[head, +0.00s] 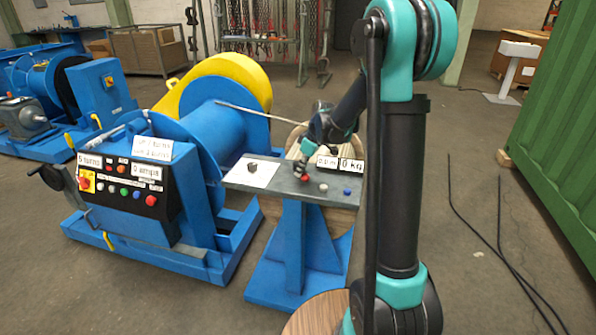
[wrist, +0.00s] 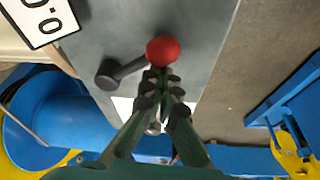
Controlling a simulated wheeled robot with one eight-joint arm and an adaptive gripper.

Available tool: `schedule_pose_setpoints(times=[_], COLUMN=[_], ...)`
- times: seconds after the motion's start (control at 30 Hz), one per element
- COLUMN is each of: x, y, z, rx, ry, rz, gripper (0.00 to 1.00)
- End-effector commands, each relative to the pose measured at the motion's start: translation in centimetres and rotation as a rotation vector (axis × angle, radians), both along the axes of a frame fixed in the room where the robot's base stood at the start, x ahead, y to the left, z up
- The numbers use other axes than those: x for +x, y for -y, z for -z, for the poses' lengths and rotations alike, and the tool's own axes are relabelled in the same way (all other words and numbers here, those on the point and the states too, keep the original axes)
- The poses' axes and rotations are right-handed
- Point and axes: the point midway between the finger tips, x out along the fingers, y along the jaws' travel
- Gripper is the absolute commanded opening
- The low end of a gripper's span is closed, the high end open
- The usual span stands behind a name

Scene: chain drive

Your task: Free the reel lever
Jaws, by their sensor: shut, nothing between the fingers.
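The reel lever shows in the wrist view as a dark arm with a red ball knob (wrist: 163,51) and a round dark hub (wrist: 108,74) on a grey panel (wrist: 195,40). In the head view the red knob (head: 304,177) shows on the grey panel (head: 285,184) of a blue stand. My gripper (wrist: 162,76) is shut and empty, its fingertips right beside the red ball in the wrist view. I cannot tell whether they touch it. In the head view my gripper (head: 303,167) is small and points down at the knob. The lever arm is hard to make out there.
A grey knob (head: 323,187) and a blue knob (head: 347,191) sit right of the lever. White displays (head: 338,163) stand behind it. A white sheet with a dark block (head: 252,167) lies left. The blue winch (head: 220,130) stands left, with its control panel (head: 125,184).

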Motion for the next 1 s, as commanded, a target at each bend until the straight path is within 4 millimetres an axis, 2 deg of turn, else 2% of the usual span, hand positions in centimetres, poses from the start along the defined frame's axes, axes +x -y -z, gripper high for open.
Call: schedule_pose_setpoints(times=[0.57, 0.73, 0.87, 1.0], x=[0.0, 0.5, 1.2, 0.7], y=[0.0, -1.1, -2.9, -1.4], z=[0.0, -0.3, -0.8, -4.0], rx=[-0.001, -0.001, -0.001, -0.001], ry=[0.000, -0.001, -0.001, 0.000], rz=[0.001, 0.001, 0.003, 0.009], gripper=[0.00, 0.00, 0.00, 0.00])
